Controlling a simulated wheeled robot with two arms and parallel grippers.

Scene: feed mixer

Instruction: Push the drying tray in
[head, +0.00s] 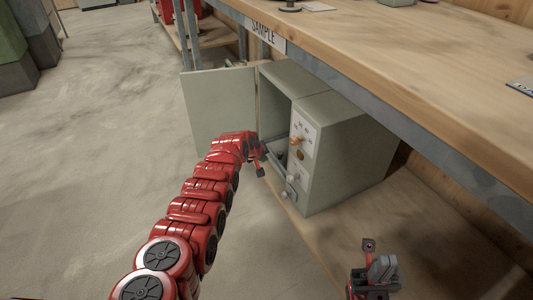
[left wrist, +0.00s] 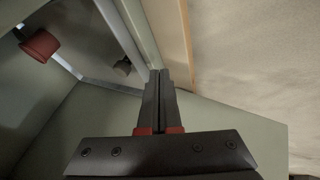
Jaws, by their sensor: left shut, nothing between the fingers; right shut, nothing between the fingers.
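The drying oven is a grey-green box (head: 345,150) on the lower shelf, with its door (head: 222,108) swung open to the left. The drying tray (head: 270,152) shows as a grey metal edge low in the open chamber; my left gripper and the front of the box hide much of it. My left gripper (head: 259,168) is at the chamber opening, close to the tray's front; I cannot tell whether they touch. In the left wrist view its fingers (left wrist: 160,80) are together and empty. My right gripper (head: 370,258) is shut and empty, low at the right, away from the oven.
The control panel (head: 303,140) right of the opening carries knobs. A wooden bench top (head: 430,70) with a metal edge overhangs the oven, and a "SAMPLE" label (head: 266,33) hangs there. The lower shelf (head: 350,235) is bare in front of the oven. Open floor (head: 100,150) lies left.

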